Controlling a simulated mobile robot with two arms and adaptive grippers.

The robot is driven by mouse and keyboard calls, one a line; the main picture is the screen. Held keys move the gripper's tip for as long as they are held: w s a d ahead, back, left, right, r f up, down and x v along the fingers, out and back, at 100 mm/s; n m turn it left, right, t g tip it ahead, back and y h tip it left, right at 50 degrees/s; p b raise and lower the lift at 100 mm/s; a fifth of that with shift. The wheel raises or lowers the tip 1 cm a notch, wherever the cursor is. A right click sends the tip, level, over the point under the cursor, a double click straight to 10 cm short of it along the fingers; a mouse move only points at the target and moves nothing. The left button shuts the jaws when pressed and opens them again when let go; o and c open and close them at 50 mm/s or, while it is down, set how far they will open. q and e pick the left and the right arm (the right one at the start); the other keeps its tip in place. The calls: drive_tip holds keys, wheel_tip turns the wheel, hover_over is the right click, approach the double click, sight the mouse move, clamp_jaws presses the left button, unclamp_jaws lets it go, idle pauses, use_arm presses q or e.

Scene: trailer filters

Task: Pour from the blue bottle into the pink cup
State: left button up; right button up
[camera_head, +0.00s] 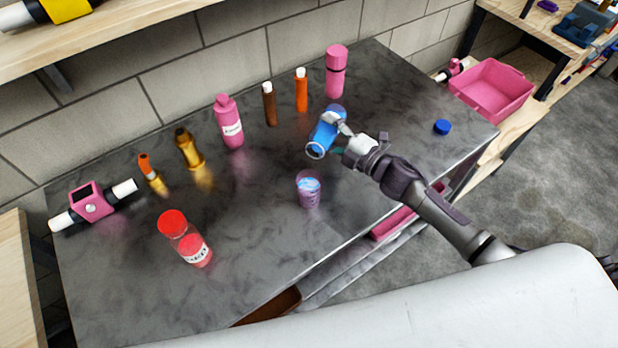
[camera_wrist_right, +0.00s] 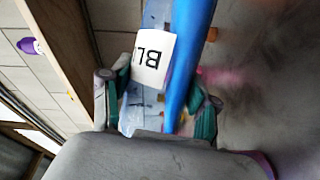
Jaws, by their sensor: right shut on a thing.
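The blue bottle (camera_head: 325,133) is held above the dark tabletop, tilted with its open mouth low and toward the lower left. My right gripper (camera_head: 342,127) is shut on it. In the right wrist view the bottle (camera_wrist_right: 190,50) lies between the fingers (camera_wrist_right: 160,108), with a white label partly reading "BL". The pink cup (camera_head: 309,196) stands upright on the table, below and slightly left of the bottle's mouth. It looks see-through pinkish purple, with blue showing inside near the top. Whether liquid is flowing between them cannot be made out. My left gripper is not in view.
A blue cap (camera_head: 442,127) lies on the right of the table (camera_head: 130,270). Pink bottles (camera_head: 229,122) (camera_head: 336,72), brown (camera_head: 269,104) and orange (camera_head: 301,90) tubes stand at the back. Table between is clear.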

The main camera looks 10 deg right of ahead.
drive_tip(key=shift+s+a+r+n+b, duration=0.1)
drive_tip(key=shift+s+r+n+b, duration=0.05)
drive_tip(key=shift+r+n+b, duration=0.6)
idle(1.7)
drive_tip(key=shift+r, duration=0.1)
